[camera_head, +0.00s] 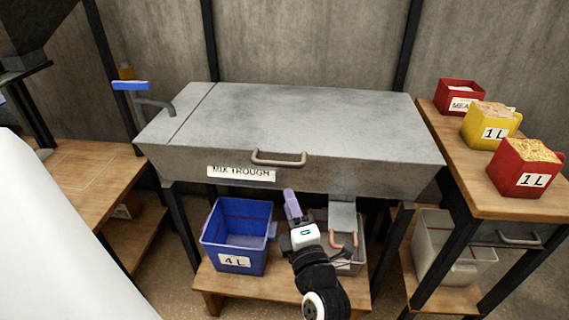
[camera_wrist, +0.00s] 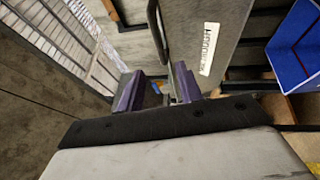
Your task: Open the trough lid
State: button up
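The mix trough (camera_head: 370,178) is a grey metal box on legs, with its flat lid (camera_head: 300,120) lying closed on top. A curved bar handle (camera_head: 279,160) is at the lid's front edge; it also shows in the wrist view (camera_wrist: 155,28). My gripper (camera_head: 291,194) is in front of the trough, a little below the handle. In the wrist view, my gripper (camera_wrist: 160,88) has its two purple fingers apart with no object visibly held. The handle appears ahead of the fingers; whether anything touches it I cannot tell.
A blue 4L bin (camera_head: 238,238) and a grey bin (camera_head: 352,262) stand on the low shelf under the trough. A tap (camera_head: 155,103) is at the trough's left. A wooden table (camera_head: 465,180) at right holds red and yellow containers (camera_head: 490,125). The lid's top is clear.

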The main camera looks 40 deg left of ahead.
aim_at(277, 164)
jog(key=p+x, duration=0.3)
jog(key=x, duration=0.8)
jog(key=shift+w+a+r, duration=0.15)
jog(key=shift+a, duration=0.2)
jog(key=shift+w+a+p, duration=0.3)
jog(key=shift+a+p, duration=0.05)
grip_shut()
